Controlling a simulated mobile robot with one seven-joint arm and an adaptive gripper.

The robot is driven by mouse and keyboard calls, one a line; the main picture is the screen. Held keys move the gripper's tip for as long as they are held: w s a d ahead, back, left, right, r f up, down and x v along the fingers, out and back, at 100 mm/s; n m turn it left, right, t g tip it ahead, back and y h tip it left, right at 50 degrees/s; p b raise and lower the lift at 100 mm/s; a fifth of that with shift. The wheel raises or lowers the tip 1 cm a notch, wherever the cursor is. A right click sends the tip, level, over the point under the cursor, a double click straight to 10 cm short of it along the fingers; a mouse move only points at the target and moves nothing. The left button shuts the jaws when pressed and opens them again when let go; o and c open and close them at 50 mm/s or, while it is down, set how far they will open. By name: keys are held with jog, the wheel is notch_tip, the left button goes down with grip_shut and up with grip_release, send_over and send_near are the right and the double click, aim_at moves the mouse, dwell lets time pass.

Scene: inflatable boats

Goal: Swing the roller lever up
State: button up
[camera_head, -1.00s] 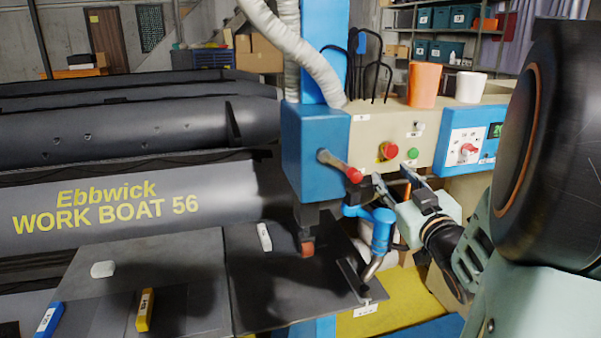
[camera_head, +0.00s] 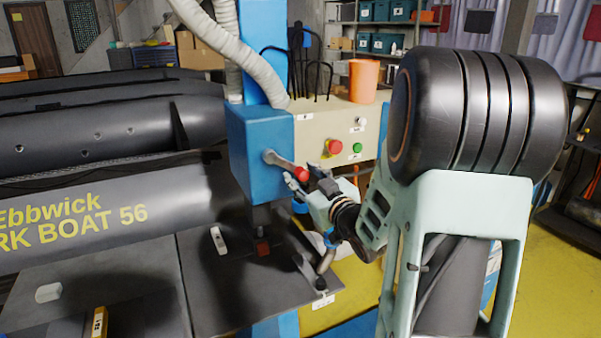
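The roller lever (camera_head: 284,164) is a grey arm with a red knob (camera_head: 302,174) on the front of the blue machine head (camera_head: 262,155). It slants down to the right from its pivot. My gripper (camera_head: 303,178) is right at the knob, reaching in from the lower right. Its two dark fingers look apart, with the knob at or between their tips. I cannot tell whether they touch it. The small roller (camera_head: 263,247) hangs below the head, just above the dark table.
The cream control panel (camera_head: 338,130) with red and green buttons is just right of the lever. An orange cup (camera_head: 363,80) stands on top. A blue nozzle and metal tube (camera_head: 326,260) are below my gripper. Grey boat tubes (camera_head: 100,200) fill the left.

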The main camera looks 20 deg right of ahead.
jog(key=shift+w, duration=0.2)
jog(key=shift+c, duration=0.2)
grip_shut()
